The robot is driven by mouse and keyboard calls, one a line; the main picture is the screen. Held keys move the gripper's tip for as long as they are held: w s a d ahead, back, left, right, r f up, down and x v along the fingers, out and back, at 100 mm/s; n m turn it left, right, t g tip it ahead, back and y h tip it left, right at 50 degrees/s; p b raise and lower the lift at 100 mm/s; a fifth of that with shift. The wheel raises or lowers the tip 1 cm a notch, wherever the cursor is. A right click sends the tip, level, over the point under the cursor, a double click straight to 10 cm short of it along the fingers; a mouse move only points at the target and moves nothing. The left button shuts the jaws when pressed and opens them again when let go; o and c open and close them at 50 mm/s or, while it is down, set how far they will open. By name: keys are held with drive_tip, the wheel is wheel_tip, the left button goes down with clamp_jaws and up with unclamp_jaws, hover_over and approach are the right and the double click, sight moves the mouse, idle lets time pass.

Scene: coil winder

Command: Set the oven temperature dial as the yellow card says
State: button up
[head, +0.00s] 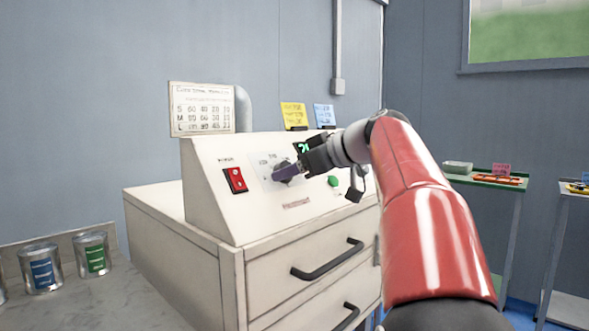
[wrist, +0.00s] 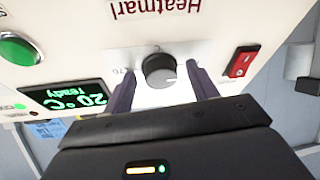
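The oven temperature dial (wrist: 160,72) is a dark round knob with a pale mark on the sloped white panel. My gripper (wrist: 163,78) is open, with one purple finger on each side of the dial and a gap visible on both sides. In the head view my gripper (head: 283,174) is at the panel and partly hides the dial. The yellow card (head: 294,114) stands on top of the oven; its writing is too small to read. The green display (wrist: 68,100) appears upside down in the wrist view and reads 20°C, ready.
A red switch (head: 235,180) is left of the dial and a green button (head: 334,181) is right. A blue card (head: 324,115) and a white chart (head: 202,108) stand above. Drawer handles (head: 327,259) jut out below. Cans (head: 41,269) stand at left.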

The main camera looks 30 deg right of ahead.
drive_tip(key=c, duration=0.9)
drive_tip(key=shift+c, duration=0.2)
